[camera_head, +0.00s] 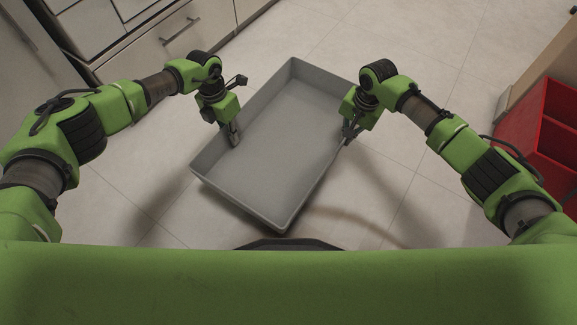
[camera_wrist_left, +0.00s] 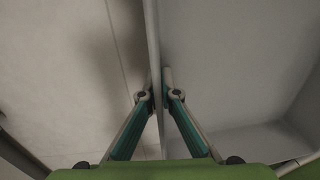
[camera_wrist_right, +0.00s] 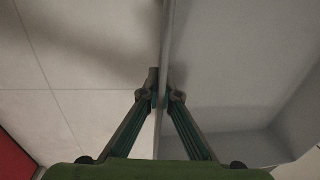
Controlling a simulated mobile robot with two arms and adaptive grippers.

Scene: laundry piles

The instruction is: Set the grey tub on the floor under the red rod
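The grey tub (camera_head: 270,135) is a shallow, empty rectangular tray, held between my two arms and turned at an angle in the head view. My left gripper (camera_head: 236,140) is at its left long wall. In the left wrist view the fingers (camera_wrist_left: 160,88) are closed on the tub's wall (camera_wrist_left: 152,40), one on each side. My right gripper (camera_head: 348,138) is at the opposite wall. In the right wrist view its fingers (camera_wrist_right: 160,90) also pinch the wall (camera_wrist_right: 168,35) from both sides. Whether the tub touches the floor is hard to tell. No red rod is visible.
Pale tiled floor (camera_head: 430,190) lies around the tub and looks clear. Cabinets with drawers (camera_head: 165,40) stand at the upper left. A red open container (camera_head: 550,130) stands at the right edge, beside a tan panel (camera_head: 540,65).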

